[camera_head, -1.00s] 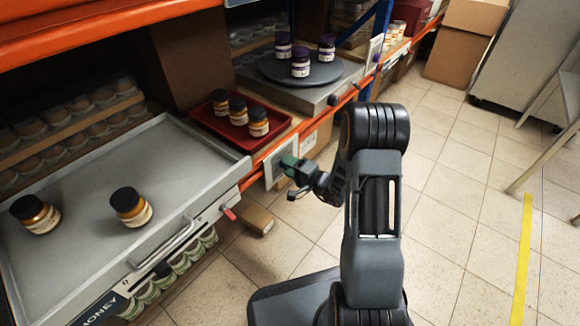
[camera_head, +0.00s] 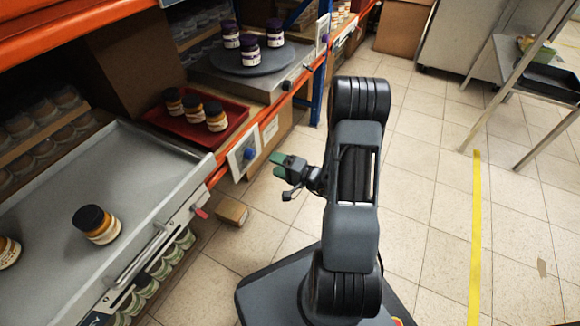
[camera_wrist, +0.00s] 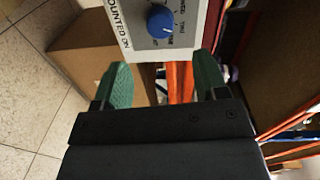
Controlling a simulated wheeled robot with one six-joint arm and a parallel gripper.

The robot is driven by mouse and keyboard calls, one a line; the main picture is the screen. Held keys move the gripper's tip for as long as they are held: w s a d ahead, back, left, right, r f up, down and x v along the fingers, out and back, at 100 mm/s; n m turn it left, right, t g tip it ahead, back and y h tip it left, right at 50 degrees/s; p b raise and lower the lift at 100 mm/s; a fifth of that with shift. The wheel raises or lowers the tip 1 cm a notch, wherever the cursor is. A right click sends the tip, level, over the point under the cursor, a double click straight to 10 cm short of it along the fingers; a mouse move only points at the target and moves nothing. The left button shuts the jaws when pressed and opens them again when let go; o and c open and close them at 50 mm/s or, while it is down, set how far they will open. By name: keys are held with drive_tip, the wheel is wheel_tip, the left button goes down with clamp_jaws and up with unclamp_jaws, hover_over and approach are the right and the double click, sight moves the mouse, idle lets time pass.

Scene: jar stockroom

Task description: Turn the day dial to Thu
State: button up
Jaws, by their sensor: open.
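The day dial is a blue knob (camera_head: 249,154) on a pale plate (camera_head: 236,162) fixed to the front of the orange shelf beam. In the wrist view the blue knob (camera_wrist: 160,21) sits above the gap between the fingertips, with day labels around it, partly legible. Its exact pointer setting cannot be made out. My gripper (camera_head: 281,166) has green finger pads and is open and empty. It is apart from the knob, to its right in the head view. In the wrist view my gripper (camera_wrist: 163,76) has one finger on either side below the plate.
A grey drawer tray (camera_head: 120,140) with dark-lidded jars stands at left, its handle facing the aisle. A red tray (camera_head: 240,112) of jars and a round turntable (camera_head: 270,62) are behind. A small box (camera_head: 231,212) lies on the floor.

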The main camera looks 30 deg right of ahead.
drive_tip(key=shift+p+v, duration=0.45)
drive_tip(key=shift+v, duration=2)
